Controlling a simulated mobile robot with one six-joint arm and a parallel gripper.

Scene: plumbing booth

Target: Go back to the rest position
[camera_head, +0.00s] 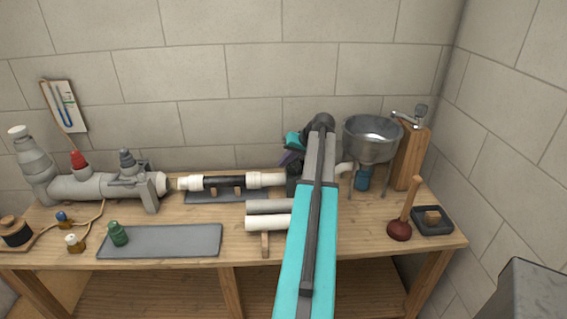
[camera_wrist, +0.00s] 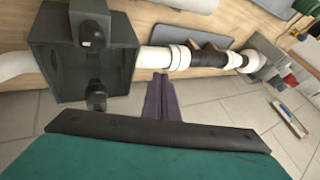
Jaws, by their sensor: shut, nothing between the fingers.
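My gripper (camera_wrist: 160,97) shows in the wrist view as two dark purple fingers pressed together, with nothing between them. In the head view my gripper (camera_head: 287,158) is a small purple shape near the wall, behind the bench's pipe line and partly hidden by my arm. In the wrist view the fingertips are close to a white pipe (camera_wrist: 154,57) and beside a dark grey box (camera_wrist: 112,82). I cannot tell whether they touch the pipe. My teal arm reaches over the workbench (camera_head: 340,249) and hides part of it.
A metal sink (camera_head: 370,140) stands right of my arm, with a plunger (camera_head: 400,229) in front. Loose pipes (camera_head: 268,223) lie left of my arm. A grey mat (camera_head: 165,241) is mostly clear.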

